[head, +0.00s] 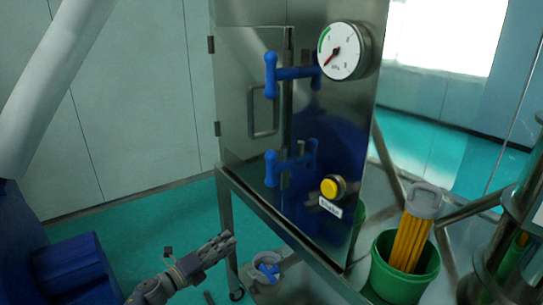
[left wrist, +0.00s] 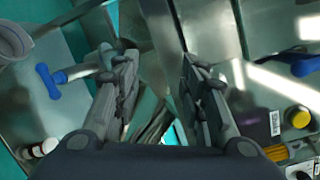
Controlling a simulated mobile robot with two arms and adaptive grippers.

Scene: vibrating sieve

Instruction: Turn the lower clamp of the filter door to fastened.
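The filter door (head: 248,100) is the metal panel with a bar handle on the left of the steel cabinet's front. A blue handle (left wrist: 292,62) shows at the right there, probably a clamp. My right gripper is not in view.
A pressure gauge (head: 342,51) and a yellow button (head: 332,187) are on the cabinet's front. The metal stand frame (head: 225,215) is close to my left gripper. A grey bucket (head: 268,285) with a blue part sits below. A green bucket (head: 405,285) stands right.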

